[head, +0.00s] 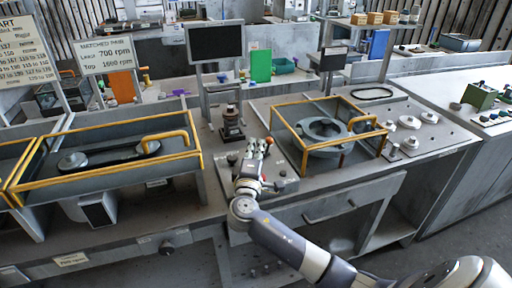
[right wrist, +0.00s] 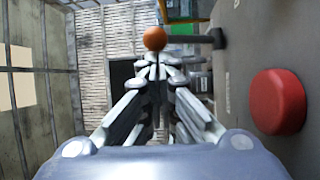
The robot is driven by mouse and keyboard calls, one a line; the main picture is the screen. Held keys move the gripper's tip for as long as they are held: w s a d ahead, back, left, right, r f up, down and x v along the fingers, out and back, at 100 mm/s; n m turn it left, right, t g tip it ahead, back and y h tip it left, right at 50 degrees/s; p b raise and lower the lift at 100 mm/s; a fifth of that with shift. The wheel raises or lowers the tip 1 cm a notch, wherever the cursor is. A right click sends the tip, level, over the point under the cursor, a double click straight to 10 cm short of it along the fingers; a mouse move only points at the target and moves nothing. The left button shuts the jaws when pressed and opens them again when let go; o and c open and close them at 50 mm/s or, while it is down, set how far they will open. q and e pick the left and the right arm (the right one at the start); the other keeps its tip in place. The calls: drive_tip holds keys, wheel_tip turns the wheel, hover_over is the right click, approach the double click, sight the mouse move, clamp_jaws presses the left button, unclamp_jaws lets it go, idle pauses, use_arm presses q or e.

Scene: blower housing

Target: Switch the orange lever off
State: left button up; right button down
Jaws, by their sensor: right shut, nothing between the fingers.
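The orange lever shows in the right wrist view as an orange ball knob (right wrist: 155,39) on a dark arm (right wrist: 198,39) that runs right to a grey panel. My right gripper (right wrist: 157,68) is shut and empty, its fingertips just below the knob in that picture. Whether they touch it I cannot tell. In the head view my right gripper (head: 260,148) is over the grey control panel (head: 289,188) at the front of the bench, and a small orange-red knob (head: 270,140) shows at its tips. My left gripper is not in view.
A red button (right wrist: 278,101) stands out from the panel near my right gripper. A yellow-railed housing (head: 325,128) is to the right, and a dark stacked fitting (head: 232,125) stands behind left. Another yellow-railed trough (head: 105,155) is at left.

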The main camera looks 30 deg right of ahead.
drive_tip(key=shift+s+d, duration=0.1)
drive_tip(key=shift+s+a+f, duration=0.15)
drive_tip(key=shift+s+a, duration=0.05)
drive_tip(key=r+v, duration=0.1)
drive_tip(key=v, duration=1)
drive_tip(key=shift+a+f, duration=0.25)
drive_tip(key=shift+f, duration=0.15)
drive_tip(key=shift+s, duration=0.1)
